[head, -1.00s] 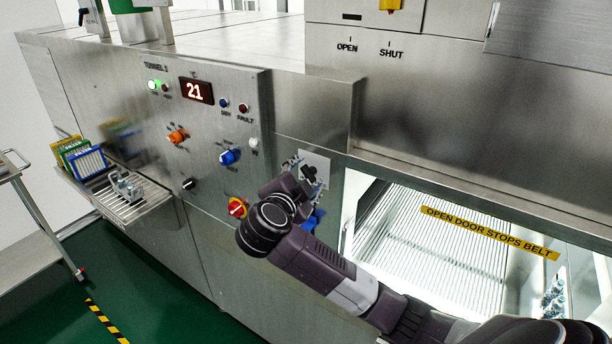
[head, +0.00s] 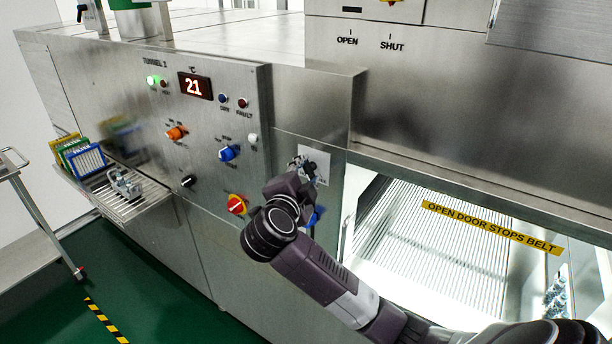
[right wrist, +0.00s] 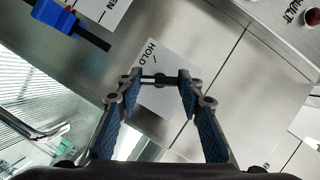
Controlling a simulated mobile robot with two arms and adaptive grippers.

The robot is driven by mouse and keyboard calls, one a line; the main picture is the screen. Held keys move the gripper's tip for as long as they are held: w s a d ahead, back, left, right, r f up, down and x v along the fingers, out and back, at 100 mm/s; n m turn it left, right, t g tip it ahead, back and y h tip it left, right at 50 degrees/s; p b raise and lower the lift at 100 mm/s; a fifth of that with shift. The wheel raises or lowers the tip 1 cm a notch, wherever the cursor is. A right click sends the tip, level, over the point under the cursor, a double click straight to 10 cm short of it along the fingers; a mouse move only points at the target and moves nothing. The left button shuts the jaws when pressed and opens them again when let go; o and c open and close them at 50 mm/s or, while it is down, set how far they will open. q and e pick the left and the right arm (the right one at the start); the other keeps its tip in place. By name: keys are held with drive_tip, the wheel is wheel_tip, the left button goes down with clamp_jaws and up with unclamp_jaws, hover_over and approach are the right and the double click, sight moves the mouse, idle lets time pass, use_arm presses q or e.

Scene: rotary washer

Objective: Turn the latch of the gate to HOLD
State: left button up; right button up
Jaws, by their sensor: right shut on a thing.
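The latch (right wrist: 160,80) is a small dark bar on a white plate (right wrist: 150,52) marked HOLD. The same plate (head: 322,160) shows in the head view on the steel front, left of the door opening. My right gripper (right wrist: 158,78) reaches the plate, with its blue-padded fingers on either side of the latch and shut on it. In the head view my right gripper (head: 302,168) hides most of the latch. I cannot tell its exact pointing direction. My left gripper is not in view.
A blue handle (right wrist: 54,15) beside a part-visible label is close to the right gripper; blue also shows below it in the head view (head: 313,217). The control panel (head: 205,135) with several knobs is left. The lit opening (head: 430,240) with a yellow warning strip is right.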

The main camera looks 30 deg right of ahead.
drive_tip(key=m+b, duration=0.1)
drive_tip(key=f+m+t+b, duration=0.1)
drive_tip(key=m+b, duration=0.1)
drive_tip(key=m+h+b, duration=0.1)
drive_tip(key=m+b, duration=0.3)
drive_tip(key=m+t+h+b, duration=0.1)
drive_tip(key=m+h+b, duration=0.1)
drive_tip(key=m+b, duration=0.2)
drive_tip(key=m+h+b, duration=0.1)
drive_tip(key=m+b, duration=0.3)
drive_tip(key=b, duration=0.2)
drive_tip(key=shift+f+t+h, duration=0.1)
drive_tip(key=shift+t+h, duration=0.2)
drive_tip(key=o, duration=1.2)
drive_tip(key=shift+a, duration=0.1)
drive_tip(key=shift+c, duration=0.2)
drive_tip(key=shift+r, duration=0.2)
